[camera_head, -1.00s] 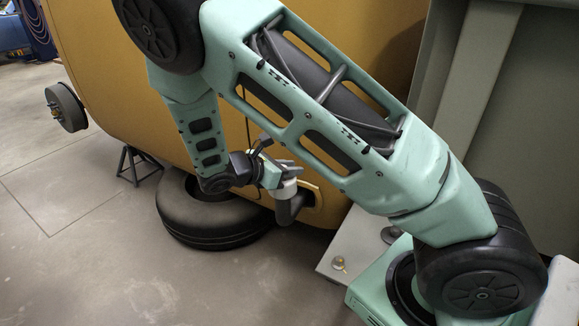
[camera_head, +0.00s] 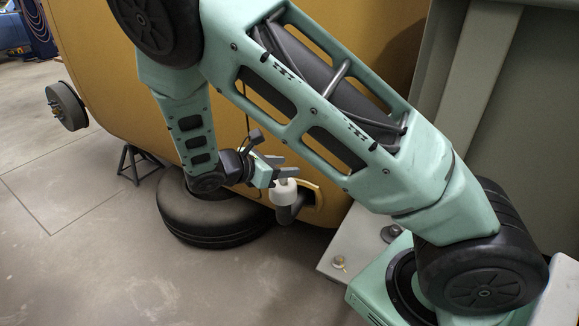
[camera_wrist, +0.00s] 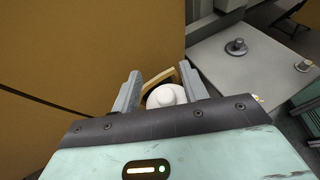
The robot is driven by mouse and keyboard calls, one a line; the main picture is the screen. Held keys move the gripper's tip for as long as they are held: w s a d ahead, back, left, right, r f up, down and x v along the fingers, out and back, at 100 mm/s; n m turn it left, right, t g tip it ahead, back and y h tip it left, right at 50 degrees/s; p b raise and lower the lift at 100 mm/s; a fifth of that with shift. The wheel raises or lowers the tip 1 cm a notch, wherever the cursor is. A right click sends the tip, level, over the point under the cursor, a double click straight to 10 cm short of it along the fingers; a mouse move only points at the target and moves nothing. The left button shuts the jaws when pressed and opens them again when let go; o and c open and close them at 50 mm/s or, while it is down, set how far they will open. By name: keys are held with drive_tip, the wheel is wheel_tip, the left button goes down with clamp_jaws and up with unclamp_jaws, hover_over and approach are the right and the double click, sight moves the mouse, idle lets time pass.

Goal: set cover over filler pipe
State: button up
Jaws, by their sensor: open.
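The white cover (camera_head: 284,190) sits on the upper end of the dark filler pipe (camera_head: 287,214), which bends out of an opening in the orange shell. It looks about upright; whether it is fully seated cannot be told. My gripper (camera_head: 284,167) is open, with its fingers just above and behind the cover in the head view. In the wrist view the cover (camera_wrist: 166,97) shows as a round white top with a small knob, low between the two spread fingers (camera_wrist: 160,74). Contact with the fingers cannot be told. The pipe is hidden in the wrist view.
The orange shell (camera_head: 95,45) stands close behind my gripper. A black tyre (camera_head: 205,222) lies on the floor at left, beside a dark stand (camera_head: 136,165). A pale plate with knobs (camera_head: 345,240) is at right. Open floor lies at front left.

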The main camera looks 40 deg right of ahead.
drive_tip(key=p+v, duration=0.2)
drive_tip(key=v, duration=0.7)
drive_tip(key=s+a+r+m+y, duration=0.2)
drive_tip(key=s+a+m+y, duration=0.1)
drive_tip(key=s, duration=0.5)
drive_tip(key=s+a+r+m+y, duration=0.2)
drive_tip(key=s+a+m+y, duration=0.1)
drive_tip(key=s+a+y, duration=0.3)
drive_tip(key=s+a+r+m+y, duration=0.3)
drive_tip(key=s+a+m+y, duration=0.1)
drive_tip(key=s, duration=0.6)
drive_tip(key=shift+a+y, duration=0.6)
drive_tip(key=shift+a, duration=0.4)
drive_tip(key=shift+r, duration=0.15)
wheel_tip(320, 180, up, 21)
drive_tip(key=p, duration=2.1)
